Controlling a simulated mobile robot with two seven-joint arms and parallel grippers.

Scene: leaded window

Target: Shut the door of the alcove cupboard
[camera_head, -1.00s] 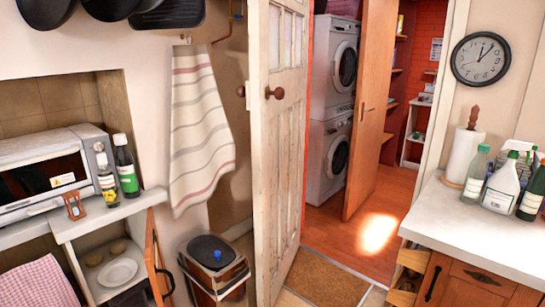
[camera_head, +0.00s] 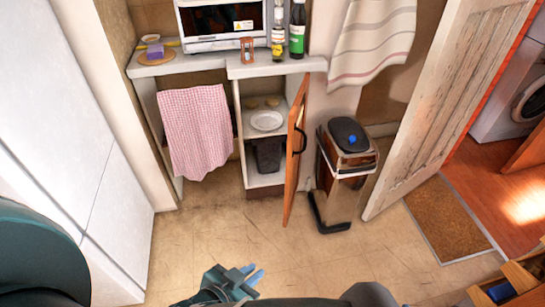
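The alcove cupboard (camera_head: 238,125) stands below the worktop, its inside showing. Its orange wooden door (camera_head: 294,170) stands open at the cupboard's right side, jutting out toward me. A dark handle (camera_head: 302,140) is on the door's right-hand face. Inside are a white plate (camera_head: 266,120) with small round items behind it on a shelf, and a dark basket (camera_head: 268,155) below. My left gripper (camera_head: 252,276), with blue fingertips, is low in the picture, well short of the door and touching nothing I can see. Its finger gap is too small to judge. My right gripper is not seen.
A pedal bin (camera_head: 345,165) stands just right of the cupboard door. A checked cloth (camera_head: 195,130) hangs left of the cupboard. White tall units (camera_head: 70,110) line the left. The floor (camera_head: 220,235) before the cupboard is clear. An open drawer (camera_head: 515,285) is at lower right.

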